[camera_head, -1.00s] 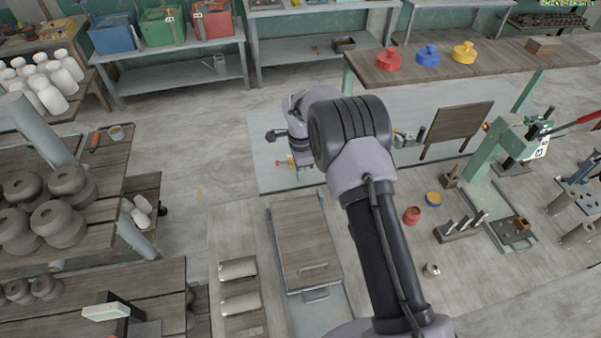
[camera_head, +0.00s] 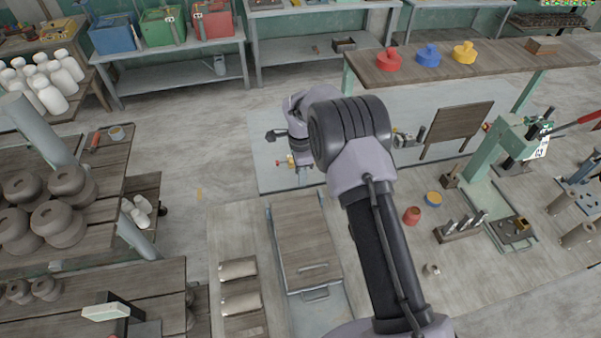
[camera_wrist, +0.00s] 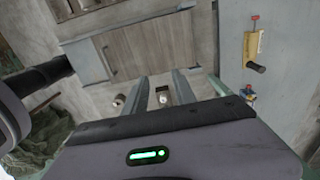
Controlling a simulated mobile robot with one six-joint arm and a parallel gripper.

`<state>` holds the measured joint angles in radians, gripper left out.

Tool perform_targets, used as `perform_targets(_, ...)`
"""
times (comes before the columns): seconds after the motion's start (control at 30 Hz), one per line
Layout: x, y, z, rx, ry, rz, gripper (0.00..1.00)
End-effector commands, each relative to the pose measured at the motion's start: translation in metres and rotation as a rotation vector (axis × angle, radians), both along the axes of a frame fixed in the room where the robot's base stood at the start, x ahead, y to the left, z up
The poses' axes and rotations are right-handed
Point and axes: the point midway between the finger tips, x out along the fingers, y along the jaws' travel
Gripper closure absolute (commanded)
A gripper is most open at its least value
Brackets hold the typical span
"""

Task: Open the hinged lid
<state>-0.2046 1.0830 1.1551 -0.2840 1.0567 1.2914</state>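The wooden lid (camera_head: 306,228) lies flat and closed on a grey-framed box at the front of the bench. It has a small bar handle (camera_head: 314,267) near its front edge. In the wrist view the lid (camera_wrist: 137,47) shows at the upper left with its handle (camera_wrist: 109,61). My arm hides part of the bench right of the lid.
A yellow fixture (camera_wrist: 252,46) with a black knob stands right of the fingers in the wrist view. Pale cylinders (camera_head: 238,268) lie left of the box. A green press (camera_head: 493,150) and an upright wooden board (camera_head: 459,130) stand right of my arm.

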Motion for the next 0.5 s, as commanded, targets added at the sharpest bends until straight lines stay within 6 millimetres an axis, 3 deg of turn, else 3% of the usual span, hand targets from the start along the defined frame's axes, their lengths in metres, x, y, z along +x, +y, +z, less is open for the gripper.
perform_targets(0.17,0.001,0.000,0.008,0.000,-0.002,0.000,0.68)
perform_targets(0.27,0.001,0.000,0.029,0.002,-0.005,0.000,0.68)
perform_targets(0.5,0.001,0.000,0.100,0.001,-0.005,0.000,0.68)
